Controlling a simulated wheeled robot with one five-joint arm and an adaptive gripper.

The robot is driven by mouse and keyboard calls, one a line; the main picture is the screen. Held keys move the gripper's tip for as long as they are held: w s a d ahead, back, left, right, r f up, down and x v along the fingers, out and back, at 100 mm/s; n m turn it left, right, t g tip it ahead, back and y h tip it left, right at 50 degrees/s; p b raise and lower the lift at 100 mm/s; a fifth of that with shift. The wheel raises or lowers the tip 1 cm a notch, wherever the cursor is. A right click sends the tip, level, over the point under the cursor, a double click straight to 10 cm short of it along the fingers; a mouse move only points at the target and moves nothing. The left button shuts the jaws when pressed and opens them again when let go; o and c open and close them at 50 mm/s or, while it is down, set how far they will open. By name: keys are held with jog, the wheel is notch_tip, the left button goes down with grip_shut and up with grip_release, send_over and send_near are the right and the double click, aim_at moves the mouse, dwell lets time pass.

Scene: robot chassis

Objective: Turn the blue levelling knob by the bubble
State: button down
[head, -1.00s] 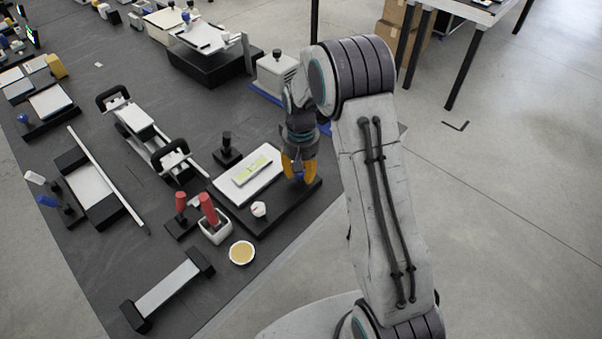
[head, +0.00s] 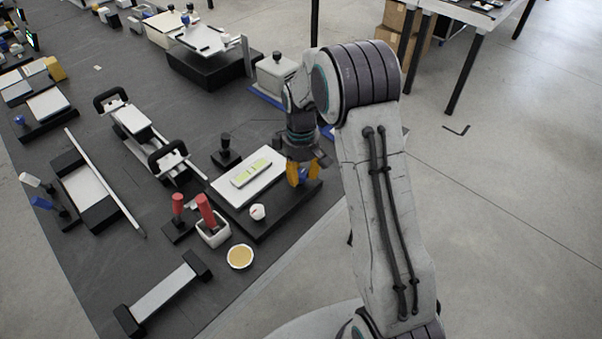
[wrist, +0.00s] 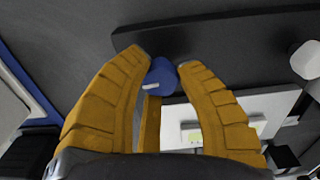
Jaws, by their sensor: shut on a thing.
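The blue levelling knob (wrist: 161,78), with a pale mark on it, sits between the orange fingertips of my gripper (wrist: 163,68) in the wrist view. The fingers are shut on it from both sides. In the head view the knob (head: 302,175) shows as a small blue patch between the fingers of my gripper (head: 303,172), at the right end of a black base (head: 285,213). A white plate (head: 223,186) on that base carries the yellow-green bubble level (head: 251,173). The bubble itself is too small to read.
A white knob with a red mark (head: 257,212) stands on the base's near side. A black-knobbed post (head: 226,152) is behind the plate. Red-handled tools (head: 206,213) and a round tan dish (head: 240,257) are to the left. The table's edge is close on the right.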

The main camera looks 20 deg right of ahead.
aim_at(301, 173)
jog(key=shift+s+f+n, duration=0.1)
jog(key=shift+s+n, duration=0.05)
jog(key=shift+n, duration=0.15)
dwell(0.4)
jog(key=c, duration=0.8)
grip_release()
notch_tip(301, 173, up, 12)
jog(key=shift+r, duration=0.1)
dwell(0.4)
